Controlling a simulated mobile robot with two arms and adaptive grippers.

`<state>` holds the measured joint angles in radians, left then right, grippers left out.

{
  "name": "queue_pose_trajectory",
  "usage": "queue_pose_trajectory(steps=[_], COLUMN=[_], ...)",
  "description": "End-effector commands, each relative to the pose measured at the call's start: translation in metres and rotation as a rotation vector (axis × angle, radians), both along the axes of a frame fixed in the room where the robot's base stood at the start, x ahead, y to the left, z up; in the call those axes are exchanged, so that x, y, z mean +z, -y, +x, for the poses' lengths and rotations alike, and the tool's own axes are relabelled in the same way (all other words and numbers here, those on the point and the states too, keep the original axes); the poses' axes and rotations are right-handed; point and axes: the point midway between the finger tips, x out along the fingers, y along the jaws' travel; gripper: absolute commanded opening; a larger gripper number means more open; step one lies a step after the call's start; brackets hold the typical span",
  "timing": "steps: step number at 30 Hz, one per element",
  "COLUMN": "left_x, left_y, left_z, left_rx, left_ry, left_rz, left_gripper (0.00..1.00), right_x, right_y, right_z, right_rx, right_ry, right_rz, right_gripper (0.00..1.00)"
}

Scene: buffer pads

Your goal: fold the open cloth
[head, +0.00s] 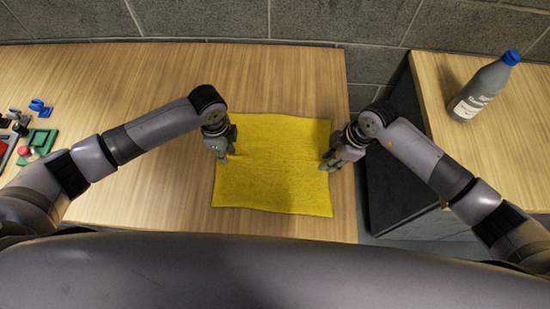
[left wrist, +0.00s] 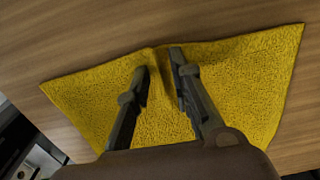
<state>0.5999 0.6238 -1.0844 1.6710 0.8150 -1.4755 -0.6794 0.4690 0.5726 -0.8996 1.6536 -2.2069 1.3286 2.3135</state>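The yellow cloth (head: 272,180) lies spread out on the wooden table, roughly square, with a faint crease running in from its left edge. My left gripper (head: 225,158) is at the middle of the cloth's left edge. In the left wrist view, its fingers (left wrist: 160,66) are drawn close together with a raised ridge of the cloth (left wrist: 235,85) bunched between them. My right gripper (head: 325,166) is low at the middle of the cloth's right edge. Its fingertips are too small and shaded to show whether they hold the cloth.
Several small coloured parts (head: 38,140) lie at the table's far left. A grey bottle with a blue cap (head: 482,90) stands on a separate wooden surface (head: 440,80) at right, beyond a dark gap. A grey block wall (head: 200,18) runs behind.

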Motion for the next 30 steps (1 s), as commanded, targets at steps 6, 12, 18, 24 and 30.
queue_pose_trajectory(steps=[6,12,18,24,30], left_x=[-0.0025,-0.003,-0.0035,-0.0037,-0.0039], left_y=[-0.0005,-0.0005,-0.0006,-0.0008,-0.0009], left_z=[-0.0013,-0.0014,-0.0014,-0.0015,-0.0015], left_rx=[0.0,0.0,0.0,0.0,0.0], left_ry=[-0.003,-0.004,-0.004,-0.004,-0.004], left_rz=[0.002,0.002,0.002,0.002,0.003], left_gripper=[0.11,0.04,0.0,0.0,0.0], right_x=[-0.002,-0.0029,-0.0033,-0.0036,-0.0037], right_y=[0.0011,0.0011,0.001,0.001,0.0009], right_z=[0.0005,0.0005,0.0004,0.0003,0.0001], right_rx=[-0.002,-0.002,-0.001,-0.001,-0.001], right_ry=[0.002,0.002,0.001,0.001,0.001], right_rz=[-0.003,-0.003,-0.004,-0.004,-0.004], right_gripper=[0.11,0.04,0.0,0.0,0.0])
